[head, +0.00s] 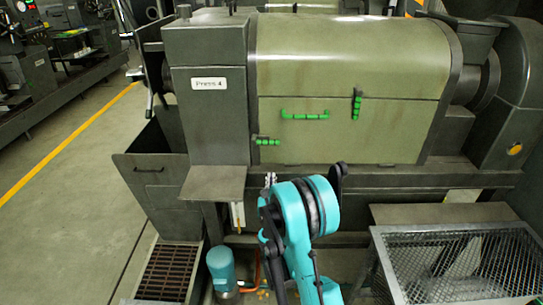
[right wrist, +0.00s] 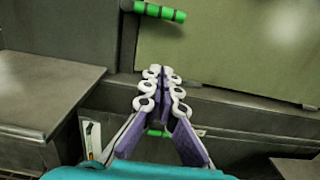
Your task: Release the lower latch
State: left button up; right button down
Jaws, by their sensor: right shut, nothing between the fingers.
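Press 4 has an olive cover (head: 345,75) with several green parts on its front. The lower latch (head: 267,141) is a short green handle lying roughly level at the cover's lower left, beside the grey end housing. It also shows at the top of the right wrist view (right wrist: 160,12). A second green latch (head: 357,105) stands upright at upper right. A long green handle (head: 304,115) lies between them. My right gripper (head: 270,179) is below the lower latch and apart from it. In the right wrist view its fingertips (right wrist: 164,73) are together and empty. My left gripper is not in view.
A grey shelf (head: 213,183) juts out left of my right gripper. It also shows in the right wrist view (right wrist: 45,90). A wire mesh bin (head: 460,265) stands at lower right, and a floor grate (head: 172,272) at lower left. Open floor lies left of the press.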

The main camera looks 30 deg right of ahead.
aim_at(266, 140)
jog(key=w+d+r, duration=0.4)
jog(key=w+d, duration=0.1)
jog(key=w, duration=0.4)
jog(key=shift+w+d+r, duration=0.15)
jog(key=shift+d+r, duration=0.05)
jog(key=shift+d, duration=0.1)
